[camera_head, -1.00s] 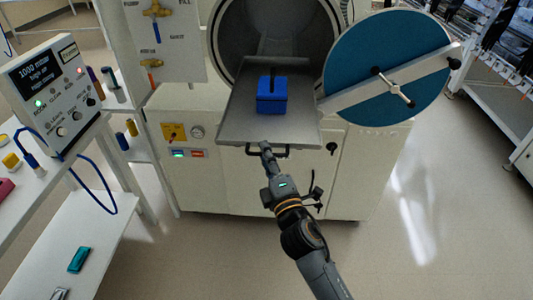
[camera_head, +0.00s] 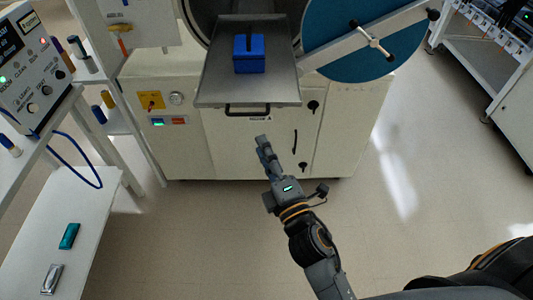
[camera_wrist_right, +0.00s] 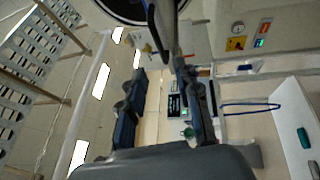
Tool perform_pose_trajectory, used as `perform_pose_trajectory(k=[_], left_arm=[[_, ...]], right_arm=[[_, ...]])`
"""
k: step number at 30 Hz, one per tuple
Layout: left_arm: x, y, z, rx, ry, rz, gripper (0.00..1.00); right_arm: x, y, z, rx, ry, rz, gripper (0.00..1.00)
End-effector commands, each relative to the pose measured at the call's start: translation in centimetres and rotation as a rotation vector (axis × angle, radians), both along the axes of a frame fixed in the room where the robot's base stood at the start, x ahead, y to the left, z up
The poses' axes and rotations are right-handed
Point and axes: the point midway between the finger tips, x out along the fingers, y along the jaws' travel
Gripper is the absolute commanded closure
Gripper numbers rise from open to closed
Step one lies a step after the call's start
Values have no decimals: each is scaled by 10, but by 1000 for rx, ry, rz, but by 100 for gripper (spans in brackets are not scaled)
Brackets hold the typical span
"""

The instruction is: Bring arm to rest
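My right gripper (camera_head: 262,145) is in front of the cabinet, below and apart from the handle (camera_head: 248,109) of the pulled-out metal tray (camera_head: 215,85). In the right wrist view its two dark fingers stand apart with nothing between them, so the gripper (camera_wrist_right: 158,80) is open and empty. A blue block-like object (camera_head: 249,62) with a dark slot or bar on top sits on the tray. My left gripper is in no view.
The round blue door (camera_head: 345,65) stands swung open at the right of the chamber. At left are a shelf (camera_head: 80,215) with a teal item (camera_head: 69,236) and a control box (camera_head: 28,75) with a blue cable. A rack (camera_head: 490,65) stands far right. The floor between is clear.

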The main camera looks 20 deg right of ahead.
Motion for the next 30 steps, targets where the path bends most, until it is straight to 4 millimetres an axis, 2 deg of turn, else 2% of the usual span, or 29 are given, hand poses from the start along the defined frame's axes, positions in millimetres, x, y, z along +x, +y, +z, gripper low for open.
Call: perform_pose_trajectory(k=[6, 20, 22, 23, 26, 29, 30], left_arm=[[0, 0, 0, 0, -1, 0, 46], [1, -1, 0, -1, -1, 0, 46], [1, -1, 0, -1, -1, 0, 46], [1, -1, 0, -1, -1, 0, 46], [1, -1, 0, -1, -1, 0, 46], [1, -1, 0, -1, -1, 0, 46], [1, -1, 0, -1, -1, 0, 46]], right_arm=[[-10, -2, -2, -1, 0, -1, 67], [-10, -1, -2, -1, 1, 0, 67], [-9, -1, -8, 8, 14, 3, 67], [-8, 0, -14, 17, 26, 6, 67], [-5, 5, -53, 83, 111, 24, 67], [-5, 10, -119, 195, 257, 35, 67], [-8, 11, -150, 247, 325, 35, 67]])
